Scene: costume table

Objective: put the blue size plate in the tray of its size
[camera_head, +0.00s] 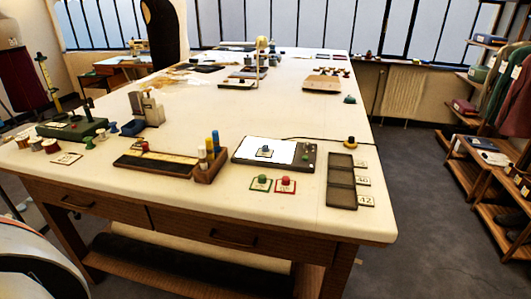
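A small plate with a dark bluish knob (265,151) lies on the bright white panel of a dark flat device (306,158) in the middle of the table; it looks like the blue size plate, and any number on it is too small to read. A dark tray (342,170) with three compartments in a row stands to the right. Its compartments look empty. Number cards (366,201) lie along its right side; the nearest reads 42, the middle one seems to read 40, and the far one is unclear. Neither gripper is in view.
A green-knobbed plate (261,182) and a red-knobbed plate (285,185) lie in front of the device. A wooden holder with bottles (211,160) stands to its left. The table's front right corner is clear.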

